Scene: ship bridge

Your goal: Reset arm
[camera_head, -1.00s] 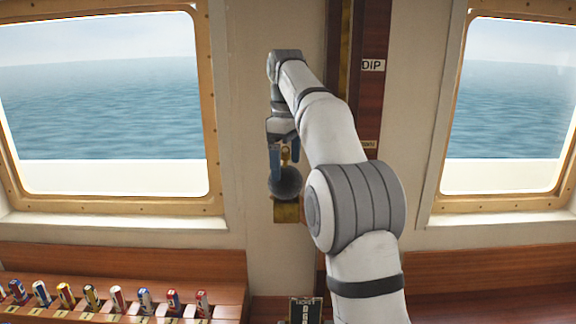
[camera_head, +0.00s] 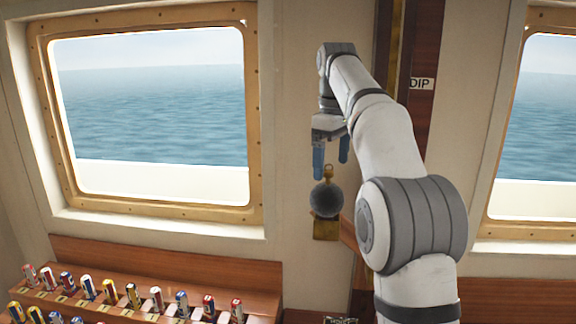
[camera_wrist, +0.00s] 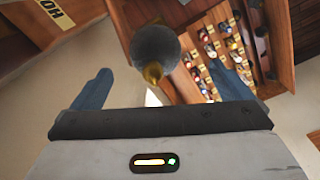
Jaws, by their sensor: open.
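My gripper (camera_head: 331,165) is open, with its two blue fingers pointing down in front of the wall between the windows. The fingers look clear of the ball.
A wooden rack (camera_head: 160,262) with several small coloured cylinders stands at the lower left. Framed windows (camera_head: 150,110) flank the wall. A dark wooden strip with a DIP label (camera_head: 421,84) runs behind my arm. The wall left of my gripper is bare.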

